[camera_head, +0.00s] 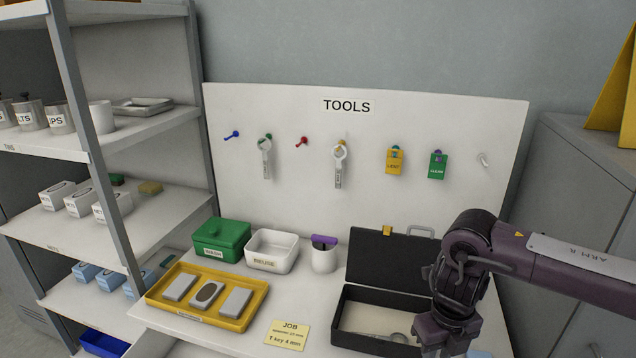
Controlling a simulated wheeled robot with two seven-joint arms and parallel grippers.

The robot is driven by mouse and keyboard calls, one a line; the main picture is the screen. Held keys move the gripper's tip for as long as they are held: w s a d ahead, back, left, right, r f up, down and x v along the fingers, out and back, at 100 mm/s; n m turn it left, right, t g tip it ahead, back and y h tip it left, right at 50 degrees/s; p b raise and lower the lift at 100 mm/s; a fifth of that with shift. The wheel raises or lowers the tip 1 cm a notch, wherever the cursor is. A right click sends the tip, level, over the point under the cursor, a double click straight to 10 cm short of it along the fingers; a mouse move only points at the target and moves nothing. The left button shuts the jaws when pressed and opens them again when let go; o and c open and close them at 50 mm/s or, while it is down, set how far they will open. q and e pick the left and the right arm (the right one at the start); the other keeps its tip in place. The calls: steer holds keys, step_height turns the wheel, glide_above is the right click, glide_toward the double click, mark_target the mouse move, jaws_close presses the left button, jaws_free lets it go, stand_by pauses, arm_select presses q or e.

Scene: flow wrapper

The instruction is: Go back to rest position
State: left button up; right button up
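My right arm, marked "ARM R", comes in from the right edge. Its wrist hangs over the right side of the open black case (366,298), and my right gripper (447,347) points down at the bottom edge of the picture. Its fingertips are not clearly visible, so I cannot tell whether it is open or holds anything. The arm hides part of the case. A metal tool (393,338) lies partly visible in the case. My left gripper is not in view.
The white tools board (300,205) stands behind the table. A yellow tray (160,297) with several grey blocks, a green box (221,240), a white "REUSE" bin (272,250) and a white cup (323,260) stand left of the case. A yellow job card (287,336) lies in front. Shelves (150,125) stand left, a grey cabinet (575,170) right.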

steer(key=s+a+f+m+t+y, duration=0.1)
steer(key=s+a+f+y, duration=0.15)
steer(key=a, duration=0.85)
steer(key=s+a+f+t+y, duration=0.1)
steer(key=s+a+f+y, duration=0.15)
steer(key=a, duration=0.95)
steer(key=s+a+r+m+t+y, duration=0.3)
steer(key=a+r+m+t+y, duration=0.1)
steer(key=a+r+m, duration=0.45)
steer(key=w+d+m+t+h, duration=0.2)
steer(key=d+m+t+h, duration=0.15)
steer(key=d+m, duration=0.9)
steer(key=s+d+f+m+g+h, duration=0.3)
steer(key=s+d+f+m, duration=0.25)
steer(key=d+m, duration=0.2)
steer(key=s+d+f+m+g+h, duration=0.2)
steer(key=s+d+f+m+g, duration=0.15)
steer(key=s+d+m, duration=0.35)
step_height(320, 180, down, 30)
steer(key=s+d, duration=0.1)
steer(key=d, duration=0.1)
steer(key=s+d+f+g, duration=0.2)
steer(key=s+d+f, duration=0.1)
steer(key=s+f, duration=1.6)
steer(key=shift+s+d, duration=0.15)
steer(key=shift+s, duration=0.3)
